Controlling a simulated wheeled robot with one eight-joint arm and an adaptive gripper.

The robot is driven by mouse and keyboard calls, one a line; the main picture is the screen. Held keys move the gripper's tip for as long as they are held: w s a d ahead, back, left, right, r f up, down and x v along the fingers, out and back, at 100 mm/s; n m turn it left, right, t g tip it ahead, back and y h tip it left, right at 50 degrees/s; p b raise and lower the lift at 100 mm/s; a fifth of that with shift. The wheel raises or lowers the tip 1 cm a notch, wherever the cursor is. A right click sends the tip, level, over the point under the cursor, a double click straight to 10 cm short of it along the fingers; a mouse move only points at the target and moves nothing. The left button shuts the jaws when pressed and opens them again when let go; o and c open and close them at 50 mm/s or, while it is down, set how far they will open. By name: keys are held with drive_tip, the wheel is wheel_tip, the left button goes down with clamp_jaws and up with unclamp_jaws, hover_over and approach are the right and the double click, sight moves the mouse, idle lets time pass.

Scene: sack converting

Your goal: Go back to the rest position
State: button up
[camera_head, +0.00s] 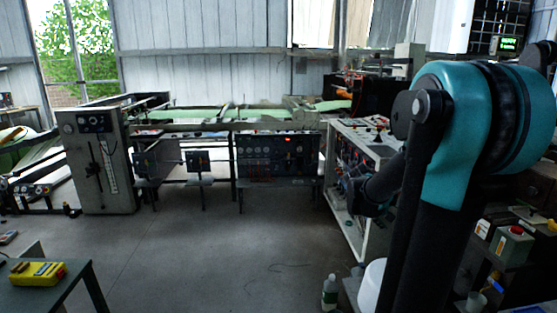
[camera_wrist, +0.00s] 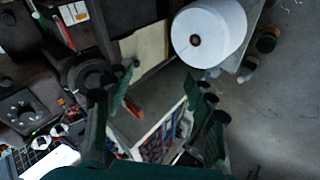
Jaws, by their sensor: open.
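My gripper (camera_wrist: 168,88) shows in the wrist view with its dark green fingers spread apart and nothing between them. Below and beyond the fingers is a white-framed cabinet (camera_wrist: 152,128) with coloured items on its side. In the head view my teal and black arm fills the right side, folded in front of the machinery. The fingertips cannot be made out clearly there.
A white roll (camera_wrist: 208,32) stands near the gripper at the wrist view's top. In the head view, a control cabinet (camera_head: 345,135) is left of my arm, a bottle (camera_head: 330,292) at the bottom, and a yellow device (camera_head: 37,273) at left. The middle floor is clear.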

drive_tip(key=s+a+f+y, duration=0.4)
drive_tip(key=s+a+f, duration=0.2)
drive_tip(key=s+a, duration=0.3)
drive_tip(key=s+a+f+n+y, duration=0.1)
drive_tip(key=s+a+f+y, duration=0.3)
drive_tip(key=s+a, duration=0.6)
wheel_tip(320, 180, down, 2)
drive_tip(key=shift+f+t, duration=0.15)
drive_tip(key=shift+t, duration=0.25)
drive_tip(key=shift+w, duration=0.1)
